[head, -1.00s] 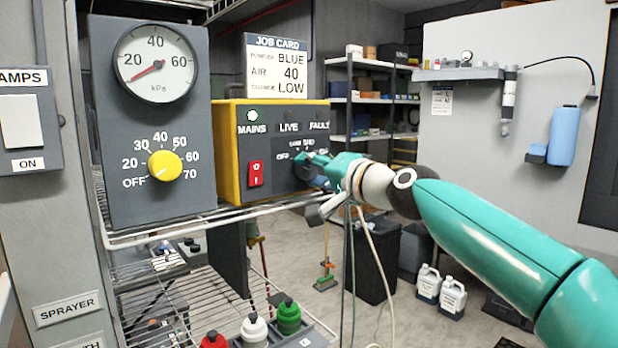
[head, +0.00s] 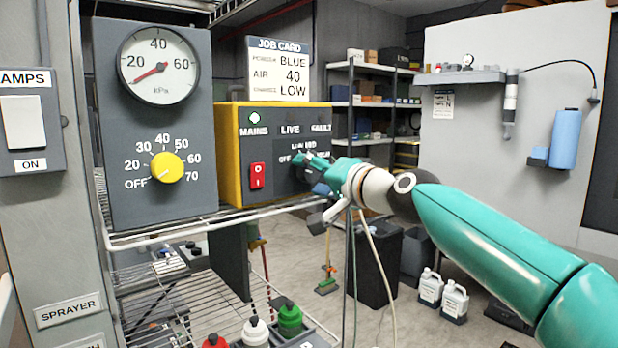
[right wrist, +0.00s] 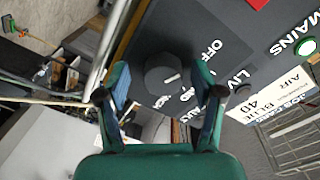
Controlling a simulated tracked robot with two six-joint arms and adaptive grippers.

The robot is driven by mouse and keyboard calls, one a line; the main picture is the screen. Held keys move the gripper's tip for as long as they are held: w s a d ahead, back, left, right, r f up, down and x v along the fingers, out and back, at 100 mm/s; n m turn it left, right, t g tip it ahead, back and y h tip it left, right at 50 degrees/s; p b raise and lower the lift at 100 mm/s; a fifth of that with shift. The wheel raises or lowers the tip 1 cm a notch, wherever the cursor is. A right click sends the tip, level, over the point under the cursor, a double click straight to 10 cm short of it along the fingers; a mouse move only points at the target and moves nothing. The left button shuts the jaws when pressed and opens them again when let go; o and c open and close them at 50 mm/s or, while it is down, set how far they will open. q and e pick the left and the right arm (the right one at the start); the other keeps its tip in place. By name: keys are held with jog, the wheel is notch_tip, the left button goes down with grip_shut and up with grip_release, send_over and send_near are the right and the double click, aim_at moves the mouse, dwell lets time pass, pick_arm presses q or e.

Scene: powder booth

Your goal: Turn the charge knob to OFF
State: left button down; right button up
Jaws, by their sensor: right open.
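The charge knob (right wrist: 168,73) is a dark round knob on the grey face of the yellow control box (head: 231,155). In the right wrist view its white mark points right and slightly up, toward one finger; the label there is partly covered. OFF is printed farther up on that side. My right gripper (right wrist: 162,78) is open, with one finger on each side of the knob; I cannot tell whether they touch it. In the head view, my right gripper (head: 308,171) hides most of the knob. My left gripper is not in view.
The red mains switch (head: 257,176) is left of the knob, and the MAINS lamp (head: 255,118) glows green. A yellow air knob (head: 167,167) and gauge (head: 158,66) are farther left. A job card (head: 278,68) stands above the box. A wire shelf (head: 190,228) runs below.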

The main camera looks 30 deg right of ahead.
jog(key=shift+r, duration=0.1)
jog(key=shift+s, duration=0.15)
jog(key=shift+s+r, duration=0.1)
jog(key=shift+s, duration=0.15)
jog(key=s, duration=1.1)
jog(key=shift+d, duration=0.2)
jog(key=shift+s, duration=0.1)
